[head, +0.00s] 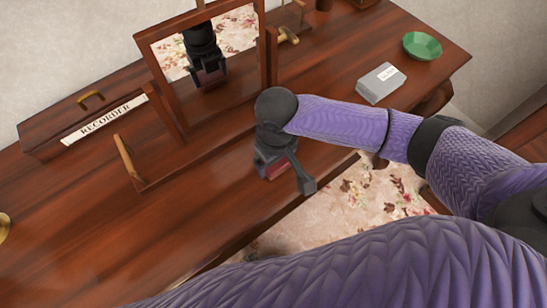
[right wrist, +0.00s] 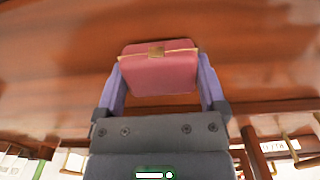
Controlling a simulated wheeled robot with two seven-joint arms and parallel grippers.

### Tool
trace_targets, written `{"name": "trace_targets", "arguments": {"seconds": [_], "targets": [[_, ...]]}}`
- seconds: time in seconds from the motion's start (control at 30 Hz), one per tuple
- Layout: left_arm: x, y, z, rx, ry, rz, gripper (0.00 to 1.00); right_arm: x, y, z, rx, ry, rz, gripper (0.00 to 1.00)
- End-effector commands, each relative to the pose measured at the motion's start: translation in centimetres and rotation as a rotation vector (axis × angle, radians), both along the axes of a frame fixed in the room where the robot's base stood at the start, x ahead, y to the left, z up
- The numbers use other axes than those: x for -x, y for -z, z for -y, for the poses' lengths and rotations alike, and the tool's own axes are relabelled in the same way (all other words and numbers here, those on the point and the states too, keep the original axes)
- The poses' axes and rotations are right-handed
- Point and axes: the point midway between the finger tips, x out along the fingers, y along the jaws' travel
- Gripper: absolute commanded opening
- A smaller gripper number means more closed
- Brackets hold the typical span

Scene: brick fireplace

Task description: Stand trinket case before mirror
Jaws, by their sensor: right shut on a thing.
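The trinket case (right wrist: 160,72) is a small dark red box with a gold clasp. My right gripper (right wrist: 162,88) is shut on it, with a finger at each side. In the head view the case (head: 271,170) shows only partly beneath my right gripper (head: 276,168), at the front of the desk. I cannot tell whether it touches the desktop. The mirror (head: 205,45) stands behind, in a tilted wooden frame, and reflects my gripper. The case is in front of the mirror and to its right. My left gripper is not in view.
A wooden box labelled RECORDER (head: 105,118) lies left of the mirror. A grey box (head: 381,82) and a green bowl (head: 422,45) stand at the right. The desktop (head: 110,235) at front left is clear.

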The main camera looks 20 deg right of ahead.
Motion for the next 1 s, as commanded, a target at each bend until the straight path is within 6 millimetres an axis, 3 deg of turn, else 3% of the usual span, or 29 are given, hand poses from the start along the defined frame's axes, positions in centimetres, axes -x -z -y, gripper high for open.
{"name": "trace_targets", "arguments": {"seconds": [0.03, 0.33, 0.37, 0.4, 0.67, 0.83, 1.0], "targets": [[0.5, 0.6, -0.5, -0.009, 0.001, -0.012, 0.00, 0.0, 0.9, 0.0, -0.001, 0.000, -0.001, 0.33], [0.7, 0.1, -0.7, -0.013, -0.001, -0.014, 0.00, 0.0, 0.8, 0.0, -0.001, 0.001, 0.001, 0.33], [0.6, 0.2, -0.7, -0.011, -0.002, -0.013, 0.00, 0.0, 0.8, 0.0, 0.000, 0.001, 0.001, 0.94], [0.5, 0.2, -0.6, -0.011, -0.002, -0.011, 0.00, 0.0, 0.8, 0.0, -0.001, 0.001, 0.002, 1.00], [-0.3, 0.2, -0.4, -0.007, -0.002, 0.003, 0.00, -0.1, 0.4, 0.0, -0.001, 0.000, 0.003, 1.00], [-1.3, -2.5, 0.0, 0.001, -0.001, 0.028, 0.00, -0.1, -4.3, 0.0, -0.002, 0.001, 0.008, 1.00], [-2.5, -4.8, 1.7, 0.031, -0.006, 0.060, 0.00, -0.1, -9.0, 0.0, -0.002, 0.001, 0.006, 1.00]]}}
